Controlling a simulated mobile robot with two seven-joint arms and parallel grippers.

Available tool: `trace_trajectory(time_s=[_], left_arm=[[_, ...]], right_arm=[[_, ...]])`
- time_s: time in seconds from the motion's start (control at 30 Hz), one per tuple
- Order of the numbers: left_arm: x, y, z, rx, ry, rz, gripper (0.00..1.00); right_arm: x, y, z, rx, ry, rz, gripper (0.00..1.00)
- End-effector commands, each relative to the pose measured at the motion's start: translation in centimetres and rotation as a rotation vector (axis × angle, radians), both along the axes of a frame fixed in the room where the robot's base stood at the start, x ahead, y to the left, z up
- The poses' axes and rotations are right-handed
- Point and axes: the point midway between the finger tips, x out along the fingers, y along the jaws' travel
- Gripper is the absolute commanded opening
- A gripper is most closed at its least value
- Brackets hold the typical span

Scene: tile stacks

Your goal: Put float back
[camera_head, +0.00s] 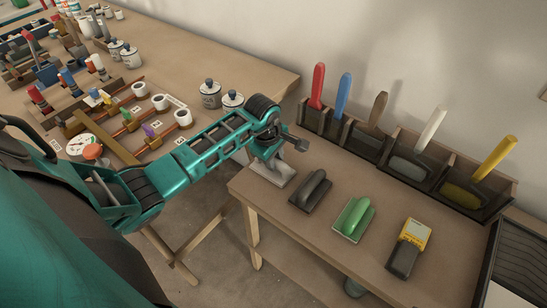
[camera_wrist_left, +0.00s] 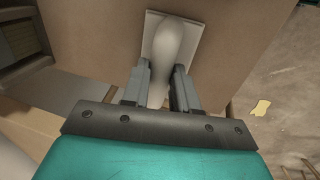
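A float with a pale handle and light plate (camera_head: 286,176) lies near the left edge of the near table, partly hidden by my left gripper (camera_head: 268,160). In the left wrist view, the pale handle (camera_wrist_left: 174,42) runs between the two fingers of my left gripper (camera_wrist_left: 162,72), with its plate beyond them. The fingers are close beside the handle; whether they press on it I cannot tell. A dark float (camera_head: 311,190), a green float (camera_head: 353,218) and a yellow-and-black one (camera_head: 409,246) lie to the right in a row. My right gripper is not in view.
A dark divided rack (camera_head: 452,160) stands along the wall, with red, blue, brown, white and yellow handles rising from it. A black ridged tray (camera_head: 516,262) is at the right. Two lidded pots (camera_head: 210,95) and tools crowd the other bench. Bare tabletop lies between floats and rack.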

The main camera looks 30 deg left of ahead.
Motion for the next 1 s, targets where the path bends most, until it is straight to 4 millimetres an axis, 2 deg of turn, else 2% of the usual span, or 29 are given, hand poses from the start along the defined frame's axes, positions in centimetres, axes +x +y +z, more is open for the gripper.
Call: trace_trajectory(time_s=[0.03, 0.27, 0.57, 0.67, 1.0], left_arm=[[-0.1, 0.0, -0.1, -0.001, 0.002, 0.0, 0.33], [-0.1, 0.0, 0.0, 0.0, 0.002, 0.0, 0.54], [-0.1, 0.1, 0.5, 0.001, 0.001, 0.0, 0.54], [-0.3, 0.1, 1.7, 0.001, -0.002, -0.001, 0.54], [-1.7, 0.2, 8.6, 0.002, -0.002, -0.003, 0.54]], right_arm=[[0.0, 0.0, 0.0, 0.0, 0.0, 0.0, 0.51], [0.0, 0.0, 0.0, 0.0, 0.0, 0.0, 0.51], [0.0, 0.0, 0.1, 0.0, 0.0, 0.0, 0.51], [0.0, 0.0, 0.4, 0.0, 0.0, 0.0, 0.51], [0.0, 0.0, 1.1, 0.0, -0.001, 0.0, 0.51]])
